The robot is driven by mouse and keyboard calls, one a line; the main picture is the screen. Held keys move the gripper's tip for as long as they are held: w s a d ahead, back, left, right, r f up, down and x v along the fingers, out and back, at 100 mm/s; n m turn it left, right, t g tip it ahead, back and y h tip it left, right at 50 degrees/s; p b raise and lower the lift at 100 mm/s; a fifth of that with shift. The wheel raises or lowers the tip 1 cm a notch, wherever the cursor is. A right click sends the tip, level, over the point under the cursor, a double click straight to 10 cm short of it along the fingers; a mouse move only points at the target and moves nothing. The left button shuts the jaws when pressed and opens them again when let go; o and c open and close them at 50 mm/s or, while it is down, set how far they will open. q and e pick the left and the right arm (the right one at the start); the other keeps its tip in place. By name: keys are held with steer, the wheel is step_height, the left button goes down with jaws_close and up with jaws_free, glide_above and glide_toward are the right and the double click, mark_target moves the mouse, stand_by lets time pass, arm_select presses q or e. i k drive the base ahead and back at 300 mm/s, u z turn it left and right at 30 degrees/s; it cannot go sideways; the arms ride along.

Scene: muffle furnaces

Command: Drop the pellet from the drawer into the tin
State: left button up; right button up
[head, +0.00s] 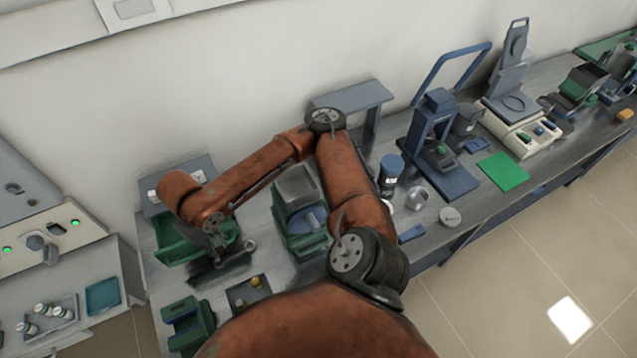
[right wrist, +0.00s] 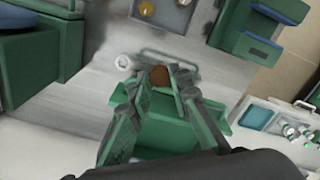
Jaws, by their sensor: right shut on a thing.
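The brown pellet (right wrist: 160,76) shows between the fingertips of my right gripper (right wrist: 157,80) in the right wrist view. The gripper is shut on it. In the head view, the same gripper (head: 221,252) hangs over the right side of the open green drawer (head: 172,250), and the pellet cannot be made out there. Green drawer walls (right wrist: 165,140) also show behind the fingers in the right wrist view. An open metal tin (head: 418,198) stands on the bench to the right of my arm, with a round lid-like disc (head: 450,216) near it. My left gripper is not in view.
A green-and-grey machine (head: 300,215) stands between the drawer and the tin. A dark bottle (head: 390,175) and a blue press (head: 440,150) stand behind the tin. A small tray (head: 248,292) and a green holder (head: 187,325) are at the front left.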

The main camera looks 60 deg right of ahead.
mark_target(417, 198)
steer(key=z, duration=0.05)
steer(key=k, duration=0.5)
steer(key=z, duration=1.85)
